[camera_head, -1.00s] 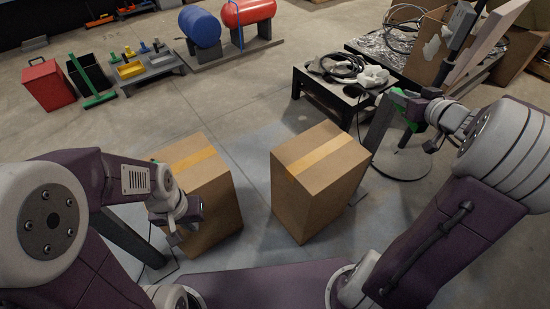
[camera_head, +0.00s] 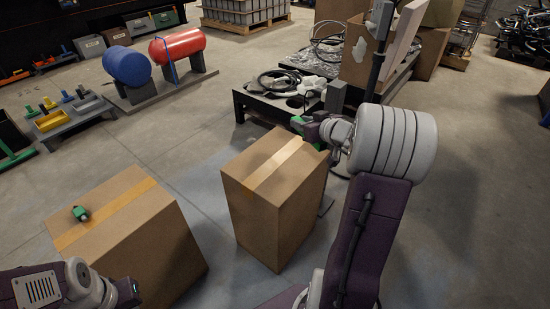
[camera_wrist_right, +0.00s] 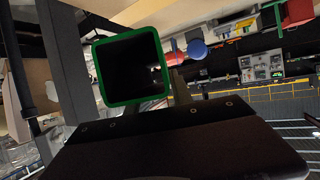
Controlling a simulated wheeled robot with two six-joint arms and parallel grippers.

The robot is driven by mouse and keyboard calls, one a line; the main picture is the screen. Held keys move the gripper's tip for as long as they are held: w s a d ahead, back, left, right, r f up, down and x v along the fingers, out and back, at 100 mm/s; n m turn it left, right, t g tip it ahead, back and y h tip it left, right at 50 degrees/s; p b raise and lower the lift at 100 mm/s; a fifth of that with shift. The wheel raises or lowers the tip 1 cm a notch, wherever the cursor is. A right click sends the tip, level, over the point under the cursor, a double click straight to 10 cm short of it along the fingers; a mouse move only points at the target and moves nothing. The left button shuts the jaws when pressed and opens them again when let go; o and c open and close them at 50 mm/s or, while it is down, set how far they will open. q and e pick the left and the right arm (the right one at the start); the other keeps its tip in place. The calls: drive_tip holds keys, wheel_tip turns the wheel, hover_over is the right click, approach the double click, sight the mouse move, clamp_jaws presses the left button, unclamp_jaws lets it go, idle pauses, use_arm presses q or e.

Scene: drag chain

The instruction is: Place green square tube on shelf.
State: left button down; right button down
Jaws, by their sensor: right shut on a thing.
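My right gripper (camera_head: 300,126) is shut on the green square tube (camera_head: 297,120), held up behind the near-right cardboard box's top in the picture. In the right wrist view the tube (camera_wrist_right: 101,77) shows its open square end, with a green rim and dark inside, above my dark gripper body. A small green and black piece (camera_head: 80,213) lies on the left cardboard box. My left gripper (camera_head: 130,292) is low at the left; its jaws cannot be made out. Which structure is the task's shelf is unclear; racks with bins (camera_head: 140,27) stand far back.
Two cardboard boxes stand close in front, left (camera_head: 145,235) and middle (camera_head: 262,205). A black table (camera_head: 243,110) with cables is behind the middle one. Blue (camera_head: 127,65) and red (camera_head: 178,44) tanks stand farther back. Floor at the right is open.

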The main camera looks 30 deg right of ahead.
drive_tip(key=b, duration=0.4)
hover_over(273, 154)
drive_tip(key=f, duration=0.5)
drive_tip(key=shift+d+f, duration=0.2)
drive_tip(key=shift+f, duration=0.1)
drive_tip(key=shift+w+a, duration=0.1)
drive_tip(key=shift+a, duration=0.15)
wheel_tip(273, 154, down, 4)
drive_tip(key=shift+f+b, duration=0.15)
drive_tip(key=shift+b, duration=0.75)
drive_tip(key=shift+b, duration=0.35)
drive_tip(key=c, duration=1.1)
unclamp_jaws()
